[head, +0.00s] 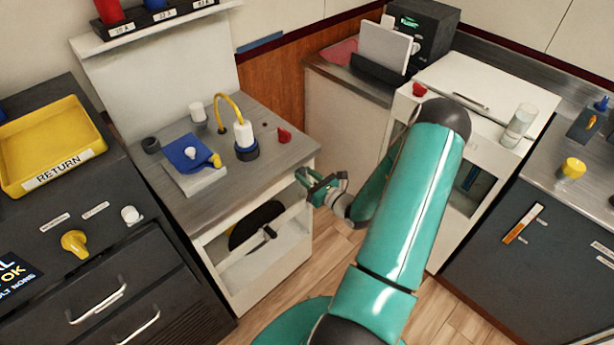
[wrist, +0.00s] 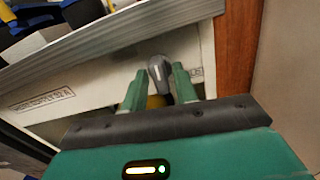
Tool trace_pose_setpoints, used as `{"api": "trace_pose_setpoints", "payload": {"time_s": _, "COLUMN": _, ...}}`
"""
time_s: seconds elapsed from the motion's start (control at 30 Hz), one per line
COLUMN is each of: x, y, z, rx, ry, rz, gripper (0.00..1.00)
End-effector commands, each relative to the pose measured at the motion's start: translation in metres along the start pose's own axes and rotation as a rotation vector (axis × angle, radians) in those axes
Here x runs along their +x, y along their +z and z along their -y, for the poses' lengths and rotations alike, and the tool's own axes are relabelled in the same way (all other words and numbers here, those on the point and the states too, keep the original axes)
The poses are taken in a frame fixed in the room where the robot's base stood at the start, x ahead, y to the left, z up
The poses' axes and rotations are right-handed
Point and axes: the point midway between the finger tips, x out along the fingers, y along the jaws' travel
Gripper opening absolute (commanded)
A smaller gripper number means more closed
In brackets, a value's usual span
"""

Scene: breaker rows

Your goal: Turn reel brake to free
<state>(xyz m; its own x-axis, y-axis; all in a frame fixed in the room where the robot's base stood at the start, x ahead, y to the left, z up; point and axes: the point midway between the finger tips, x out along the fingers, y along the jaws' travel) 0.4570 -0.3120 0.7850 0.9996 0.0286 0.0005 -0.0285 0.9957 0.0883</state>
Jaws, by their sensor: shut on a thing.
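A grey, rounded lever (wrist: 160,68) stands out from the right part of the pale cabinet front in the wrist view. A bit of yellow shows below it, between my fingers. I take the lever for the reel brake, but its label is mostly hidden and unreadable. My gripper (wrist: 158,88) has its two green fingers on either side of the lever and is shut on it. In the head view my gripper (head: 304,178) is at the right end of the cabinet front, just below the countertop; the lever cannot be made out there. A black reel (head: 256,226) sits in the cabinet opening.
The countertop (head: 225,197) above holds a blue device (head: 187,152), a white plug with a yellow cable (head: 244,135) and a red knob (head: 284,135). A wooden panel (wrist: 239,50) stands close right of the lever. A white cabinet (head: 476,88) stands right of my arm.

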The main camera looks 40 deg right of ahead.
Motion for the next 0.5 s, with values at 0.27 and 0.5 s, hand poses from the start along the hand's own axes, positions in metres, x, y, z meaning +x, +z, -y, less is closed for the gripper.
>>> {"api": "trace_pose_setpoints", "payload": {"time_s": 0.27, "x": -0.0018, "y": -0.0014, "z": 0.0002, "rx": -0.089, "ry": -0.001, "rz": -0.004, "gripper": 0.06}}
{"api": "trace_pose_setpoints", "payload": {"time_s": 0.5, "x": -0.0019, "y": -0.0015, "z": 0.0003, "rx": -0.104, "ry": -0.002, "rz": -0.004, "gripper": 0.06}}
